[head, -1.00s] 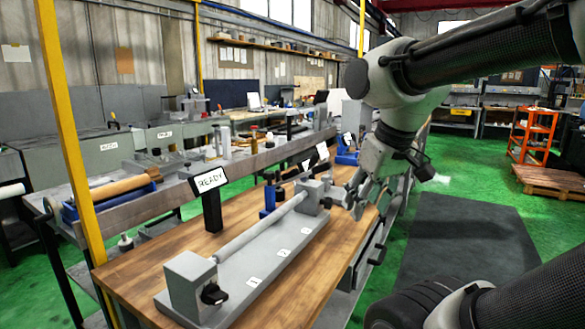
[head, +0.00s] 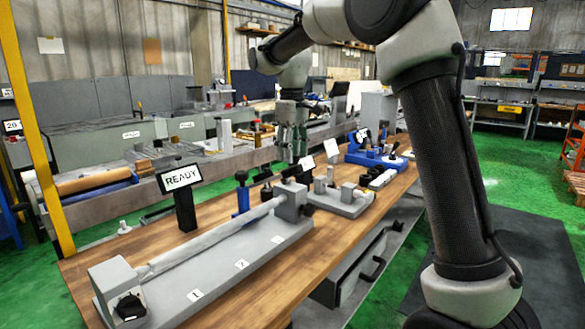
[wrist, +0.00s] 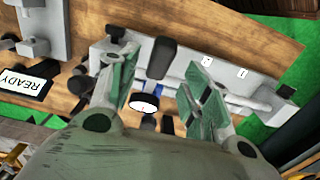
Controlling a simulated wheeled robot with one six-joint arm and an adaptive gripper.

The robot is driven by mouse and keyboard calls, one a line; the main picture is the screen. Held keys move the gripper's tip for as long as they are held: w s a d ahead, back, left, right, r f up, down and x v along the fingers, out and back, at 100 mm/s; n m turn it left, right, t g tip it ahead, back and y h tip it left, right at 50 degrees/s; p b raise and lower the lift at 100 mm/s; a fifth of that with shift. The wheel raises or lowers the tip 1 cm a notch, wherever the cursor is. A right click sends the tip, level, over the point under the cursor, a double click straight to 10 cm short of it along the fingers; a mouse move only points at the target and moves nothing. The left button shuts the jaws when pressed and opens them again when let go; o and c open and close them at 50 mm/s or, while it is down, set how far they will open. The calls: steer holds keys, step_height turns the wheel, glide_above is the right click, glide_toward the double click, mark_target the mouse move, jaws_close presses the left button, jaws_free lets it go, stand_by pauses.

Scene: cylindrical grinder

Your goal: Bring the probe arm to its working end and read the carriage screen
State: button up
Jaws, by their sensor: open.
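A grey fixture (head: 235,262) with a long pale shaft and number labels lies along the wooden bench. A black post behind it carries a screen (head: 180,178) reading READY. My gripper (head: 291,157) hangs above the fixture's far end, pointing down. In the wrist view my gripper (wrist: 158,72) is open and empty. A black handle-like piece (wrist: 161,57) shows between the fingers, apart from them as far as I can tell. A round white dial (wrist: 143,103) is just below it. A screen reading READY (wrist: 22,82) is at the left edge. I cannot tell which part is the probe arm.
A smaller grey fixture (head: 340,200) and a blue one (head: 375,160) stand farther along the bench. A blue post (head: 242,196) stands behind the shaft. White placards or screens (head: 307,163) rise near my gripper. Bare wood lies along the front edge.

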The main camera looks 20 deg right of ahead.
mark_target(293, 167)
step_height(293, 167, down, 5)
steer(key=shift+r, duration=0.1)
jaws_close()
stand_by(0.3)
